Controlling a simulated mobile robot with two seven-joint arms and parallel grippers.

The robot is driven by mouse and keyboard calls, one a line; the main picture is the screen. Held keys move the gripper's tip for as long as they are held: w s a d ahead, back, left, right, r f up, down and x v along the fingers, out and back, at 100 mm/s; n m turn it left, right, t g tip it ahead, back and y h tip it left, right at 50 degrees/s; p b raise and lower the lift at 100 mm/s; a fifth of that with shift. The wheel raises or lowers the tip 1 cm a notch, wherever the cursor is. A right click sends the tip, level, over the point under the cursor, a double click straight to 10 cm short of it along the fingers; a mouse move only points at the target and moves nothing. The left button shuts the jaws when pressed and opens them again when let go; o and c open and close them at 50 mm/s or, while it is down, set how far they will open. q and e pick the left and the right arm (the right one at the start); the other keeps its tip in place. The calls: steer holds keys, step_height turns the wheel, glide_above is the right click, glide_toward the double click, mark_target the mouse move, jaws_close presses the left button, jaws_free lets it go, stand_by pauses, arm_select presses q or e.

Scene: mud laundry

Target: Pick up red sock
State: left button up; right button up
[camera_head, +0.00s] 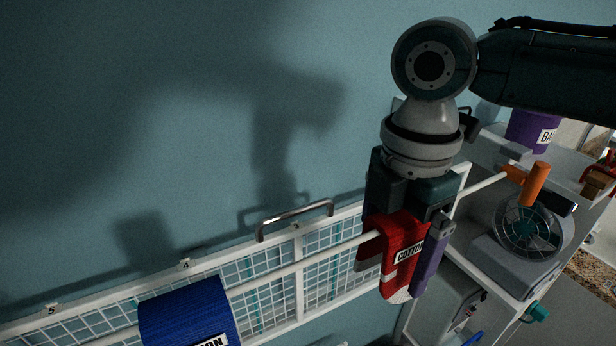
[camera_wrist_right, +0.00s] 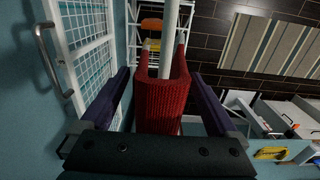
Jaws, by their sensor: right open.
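The red sock (camera_head: 404,238) hangs folded over a white rail (camera_head: 300,254), with a white label reading "COTTON" on its front. My right gripper (camera_head: 405,270) points down over the sock, with its purple fingers apart on either side of it. In the right wrist view the red sock (camera_wrist_right: 163,98) stands between the two open fingers of the gripper (camera_wrist_right: 158,100), with a visible gap at the left finger. The rail runs through the fold of the sock. My left gripper is not in view.
A blue cloth (camera_head: 188,312) hangs on the same rail to the left. A white wire-grid rack (camera_head: 265,285) with a metal handle (camera_head: 295,217) stands against the wall. A shelf with a fan (camera_head: 528,232) and a purple container (camera_head: 533,130) is at right.

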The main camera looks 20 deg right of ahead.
steer(key=shift+f, duration=0.45)
steer(key=shift+c, duration=0.2)
steer(key=c, duration=1.4)
steer(key=shift+r, duration=0.15)
